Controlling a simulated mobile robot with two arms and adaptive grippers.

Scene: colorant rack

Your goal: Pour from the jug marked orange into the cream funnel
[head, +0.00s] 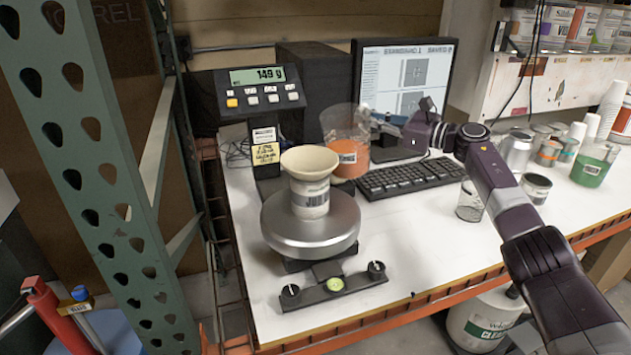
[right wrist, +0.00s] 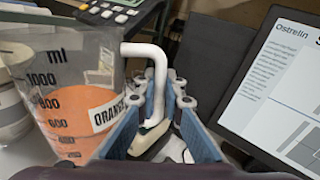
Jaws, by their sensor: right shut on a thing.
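In the right wrist view the jug (right wrist: 68,75) shows an "ORANG..." label and ml marks. My right gripper (head: 384,121) is shut on its white handle (right wrist: 158,75), from the right. The cream funnel (head: 310,161) sits upright on a pale labelled container (head: 310,200) on the round scale pan (head: 310,238). The jug is apart from the funnel, to its right and behind. My left gripper is not in view.
The scale display (head: 257,75) reads 149 g on a post behind the pan. A monitor (head: 405,85) and keyboard (head: 415,178) are close to the jug. A small glass (head: 469,203), cans and a green-filled jug (head: 594,164) stand right. The front bench is mostly clear.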

